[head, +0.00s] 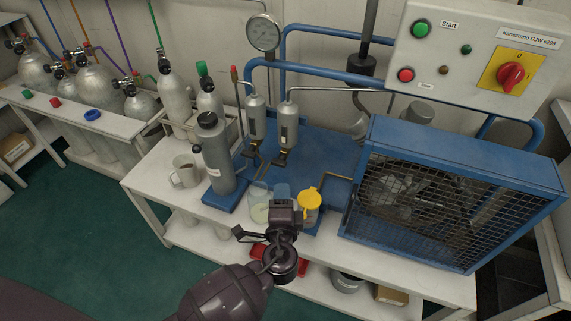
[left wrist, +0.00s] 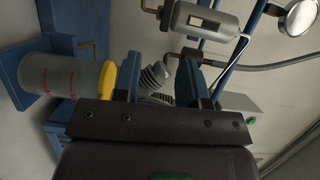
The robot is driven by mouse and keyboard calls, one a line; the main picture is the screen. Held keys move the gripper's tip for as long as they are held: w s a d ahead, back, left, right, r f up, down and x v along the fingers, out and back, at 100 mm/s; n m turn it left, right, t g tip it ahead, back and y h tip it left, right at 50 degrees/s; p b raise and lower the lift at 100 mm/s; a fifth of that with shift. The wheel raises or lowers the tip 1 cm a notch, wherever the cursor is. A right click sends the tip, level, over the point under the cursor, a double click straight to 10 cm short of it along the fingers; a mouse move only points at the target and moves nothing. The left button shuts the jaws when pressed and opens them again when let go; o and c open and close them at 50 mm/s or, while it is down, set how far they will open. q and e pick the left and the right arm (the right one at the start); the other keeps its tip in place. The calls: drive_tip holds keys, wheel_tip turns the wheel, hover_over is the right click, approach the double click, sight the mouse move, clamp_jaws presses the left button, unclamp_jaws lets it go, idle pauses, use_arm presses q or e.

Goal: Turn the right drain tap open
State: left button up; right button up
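Two silver upright cylinders stand on the blue frame in the head view, each with a small brass tap beneath. The right drain tap (head: 280,160) is under the right cylinder (head: 288,125); the left drain tap (head: 257,158) is beside it. The right tap's handle position is too small to tell. My left gripper (head: 282,190) is in front of and below the taps, apart from them. In the left wrist view its fingers (left wrist: 160,62) are spread with nothing held. A silver cylinder (left wrist: 205,20) with a brass fitting (left wrist: 150,10) shows beyond the fingers. My right gripper is not in view.
A yellow-lidded jar (head: 310,203) and a clear beaker (head: 259,206) stand close to the left gripper. A grey bottle (head: 216,155) and white mug (head: 185,172) are to the left. A blue caged machine (head: 450,190) is at right; a control panel (head: 480,60) hangs above.

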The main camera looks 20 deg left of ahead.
sight(279, 166)
use_arm(q)
drive_tip(key=shift+y, duration=0.5)
drive_tip(key=x, duration=0.7)
drive_tip(key=b+x, duration=0.1)
drive_tip(key=x, duration=0.3)
drive_tip(key=shift+s+a+r, duration=0.2)
drive_tip(key=shift+a, duration=0.1)
drive_tip(key=shift+c, duration=0.3)
clamp_jaws()
